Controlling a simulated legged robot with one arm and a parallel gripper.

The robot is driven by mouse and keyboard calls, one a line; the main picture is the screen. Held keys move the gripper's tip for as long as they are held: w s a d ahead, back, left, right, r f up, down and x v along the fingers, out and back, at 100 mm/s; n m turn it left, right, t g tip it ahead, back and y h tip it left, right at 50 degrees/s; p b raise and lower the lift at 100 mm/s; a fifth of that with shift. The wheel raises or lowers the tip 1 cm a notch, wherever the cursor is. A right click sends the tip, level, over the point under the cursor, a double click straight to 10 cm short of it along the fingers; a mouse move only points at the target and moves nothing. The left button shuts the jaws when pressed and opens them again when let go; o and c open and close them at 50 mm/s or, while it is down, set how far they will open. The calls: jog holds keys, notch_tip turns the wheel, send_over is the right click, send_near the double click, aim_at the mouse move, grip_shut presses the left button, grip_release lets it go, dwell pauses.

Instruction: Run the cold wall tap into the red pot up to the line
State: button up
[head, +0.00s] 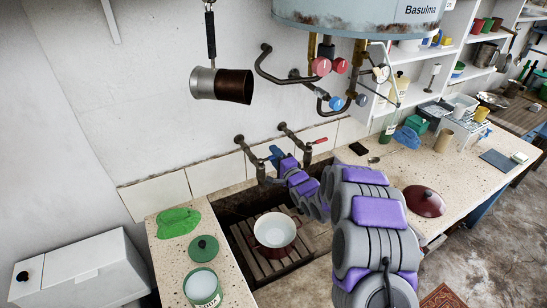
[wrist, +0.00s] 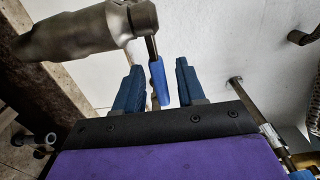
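The red pot (head: 275,247), pale inside, stands on the slatted floor of the stone trough, its inside line not discernible. Two taps come from the wall above it. The right one has a red lever (head: 320,141). My gripper (head: 277,156) is at the left tap, largely covering it in the head view. In the wrist view my gripper (wrist: 160,78) is open, with the tap's blue lever (wrist: 158,81) between its two blue fingers and a gap on each side. The metal tap body (wrist: 75,36) is beyond. I see no water stream.
A hanging metal pot (head: 220,84) and a boiler (head: 350,15) with pipes are above. A green cloth (head: 178,222), green tin (head: 203,287) and green lid (head: 204,248) lie left of the trough. A dark red lid (head: 424,201) lies on the right counter.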

jog(key=shift+c, duration=0.4)
grip_shut()
